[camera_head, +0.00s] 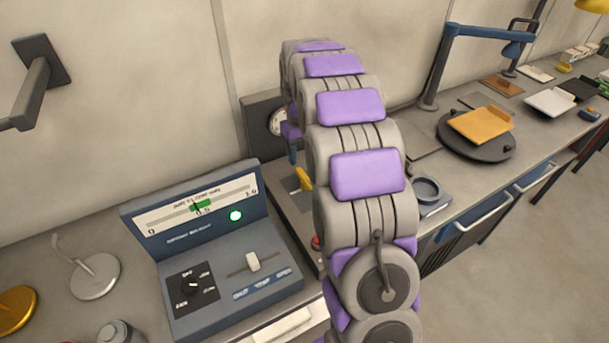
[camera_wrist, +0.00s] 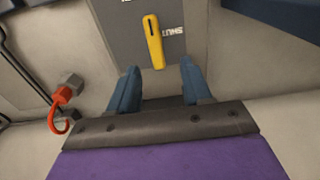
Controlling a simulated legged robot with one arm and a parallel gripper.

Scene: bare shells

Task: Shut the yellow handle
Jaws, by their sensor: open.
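The yellow handle (camera_wrist: 154,42) shows in the wrist view on a grey panel (camera_wrist: 187,52), just beyond my gripper. It is a slim lever lying nearly lengthwise in the picture, with a dark slot at its far end. Upside-down lettering stands beside it, partly covered. My gripper (camera_wrist: 154,82) is open and empty, its two blue fingers apart, with the handle's near end in line with the gap. In the head view the yellow handle (camera_head: 303,179) is partly hidden behind my arm. My gripper is mostly hidden there too.
A blue-grey console (camera_head: 215,255) with a slider and dial stands left of my arm. A red hook on a bolt (camera_wrist: 65,95) sits left of the fingers in the wrist view.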

